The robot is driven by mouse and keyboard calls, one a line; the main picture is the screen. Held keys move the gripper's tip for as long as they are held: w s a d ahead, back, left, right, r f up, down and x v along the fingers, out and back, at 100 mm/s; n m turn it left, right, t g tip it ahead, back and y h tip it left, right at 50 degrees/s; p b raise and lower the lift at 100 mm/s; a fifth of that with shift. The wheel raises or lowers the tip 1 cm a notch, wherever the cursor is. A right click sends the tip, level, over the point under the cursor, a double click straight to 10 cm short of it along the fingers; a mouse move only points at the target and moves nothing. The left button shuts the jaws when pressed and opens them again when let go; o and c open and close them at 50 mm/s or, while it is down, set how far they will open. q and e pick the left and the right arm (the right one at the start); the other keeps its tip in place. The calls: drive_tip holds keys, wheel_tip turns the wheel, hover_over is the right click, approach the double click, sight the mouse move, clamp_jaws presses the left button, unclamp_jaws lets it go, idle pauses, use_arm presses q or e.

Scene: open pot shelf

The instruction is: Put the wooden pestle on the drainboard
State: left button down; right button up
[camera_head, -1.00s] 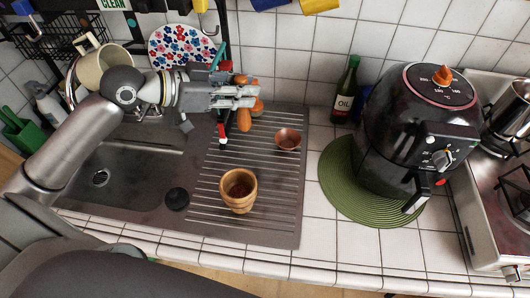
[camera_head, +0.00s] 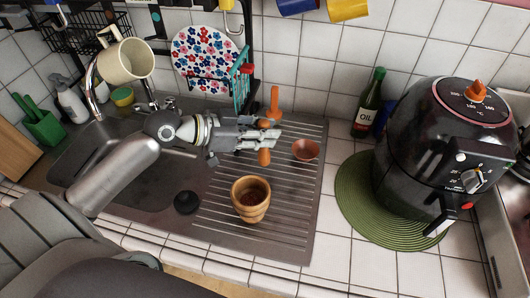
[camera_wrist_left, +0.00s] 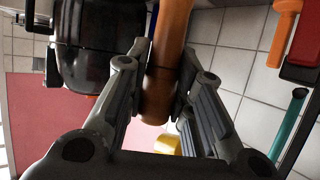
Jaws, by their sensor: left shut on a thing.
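My left gripper (camera_head: 268,137) is shut on the brown wooden pestle (camera_head: 264,157). The pestle hangs roughly upright, its lower end showing below the fingers. In the left wrist view the pestle (camera_wrist_left: 171,45) lies between both fingers (camera_wrist_left: 160,95). The grey ribbed drainboard (camera_head: 232,228) is beneath the gripper, right of the sink. I cannot tell whether the pestle touches it. My right gripper is not in view.
A wooden mortar (camera_head: 251,200) and a small reddish-brown bowl (camera_head: 305,150) stand on the drainboard. An orange item (camera_head: 274,103) rises behind the gripper. The air fryer (camera_head: 440,150) stands on a green mat (camera_head: 356,205) to the right. The drainboard's front right is clear.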

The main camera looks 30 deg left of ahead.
sight(260, 150)
use_arm(q)
wheel_tip(260, 150, down, 6)
drive_tip(key=shift+r+p, duration=0.15)
drive_tip(key=shift+p, duration=0.2)
drive_tip(key=shift+f, duration=0.2)
drive_tip(key=c, duration=1.3)
unclamp_jaws()
drive_tip(key=shift+o, duration=0.2)
drive_tip(key=shift+r, duration=0.1)
